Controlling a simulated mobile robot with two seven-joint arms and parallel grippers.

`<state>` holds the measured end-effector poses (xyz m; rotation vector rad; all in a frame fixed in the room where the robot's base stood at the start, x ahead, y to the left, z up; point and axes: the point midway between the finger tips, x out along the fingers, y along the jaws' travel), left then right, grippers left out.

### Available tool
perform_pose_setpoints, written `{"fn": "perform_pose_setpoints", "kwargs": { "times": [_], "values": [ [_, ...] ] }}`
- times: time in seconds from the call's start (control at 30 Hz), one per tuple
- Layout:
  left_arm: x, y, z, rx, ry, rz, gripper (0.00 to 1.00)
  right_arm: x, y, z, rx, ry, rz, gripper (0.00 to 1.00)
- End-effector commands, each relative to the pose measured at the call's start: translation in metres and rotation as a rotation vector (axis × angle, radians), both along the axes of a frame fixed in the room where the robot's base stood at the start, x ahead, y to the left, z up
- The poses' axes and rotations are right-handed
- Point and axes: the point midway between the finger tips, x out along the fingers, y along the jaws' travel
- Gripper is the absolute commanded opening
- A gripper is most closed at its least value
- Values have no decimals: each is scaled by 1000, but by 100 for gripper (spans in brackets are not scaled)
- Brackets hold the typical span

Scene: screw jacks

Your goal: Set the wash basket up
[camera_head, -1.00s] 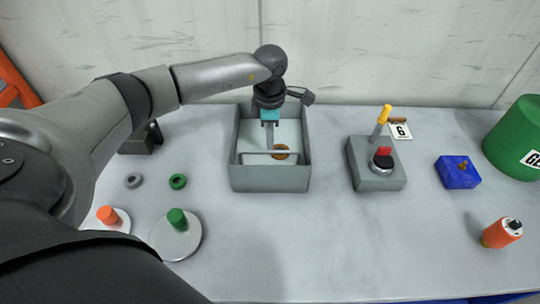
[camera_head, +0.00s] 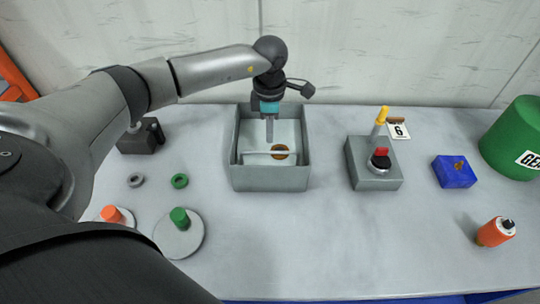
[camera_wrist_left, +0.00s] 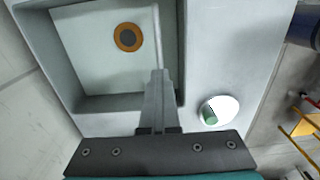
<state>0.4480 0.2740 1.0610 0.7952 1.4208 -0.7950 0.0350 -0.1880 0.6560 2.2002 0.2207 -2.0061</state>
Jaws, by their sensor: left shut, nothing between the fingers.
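A grey open-topped box (camera_head: 270,178) stands on the table. Inside it is a pale panel or basket floor with a thin light bar (camera_head: 255,153) across its front part. An orange-brown ring (camera_head: 280,151) lies inside, behind the bar; in the left wrist view the ring (camera_wrist_left: 128,37) has a grey centre. My left gripper (camera_head: 269,140) points down over the box, shut and empty, its tips near the bar. In the left wrist view the shut fingers (camera_wrist_left: 158,75) overlap the near end of the bar; I cannot tell if they touch it. My right gripper is not in view.
Right of the box are a grey block with a red-and-black knob and yellow-topped lever (camera_head: 374,170), a blue block (camera_head: 455,171), an orange bottle (camera_head: 494,232) and a green drum (camera_head: 515,135). At left are a green peg on a disc (camera_head: 179,218) and small rings. The front middle is clear.

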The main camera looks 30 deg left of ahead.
Motion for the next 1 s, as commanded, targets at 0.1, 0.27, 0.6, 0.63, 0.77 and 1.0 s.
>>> {"fn": "perform_pose_setpoints", "kwargs": {
  "times": [0.1,0.27,0.6,0.63,0.77,1.0],
  "values": [
    [0,0,5,0,0,0,0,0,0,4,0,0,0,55],
    [0,0,10,0,0,0,0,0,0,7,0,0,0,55],
    [0,0,15,0,0,0,0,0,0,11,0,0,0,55],
    [0,0,15,0,0,0,0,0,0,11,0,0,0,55],
    [0,0,15,0,0,0,0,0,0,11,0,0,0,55],
    [0,0,15,0,0,0,25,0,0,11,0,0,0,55]
  ]
}}
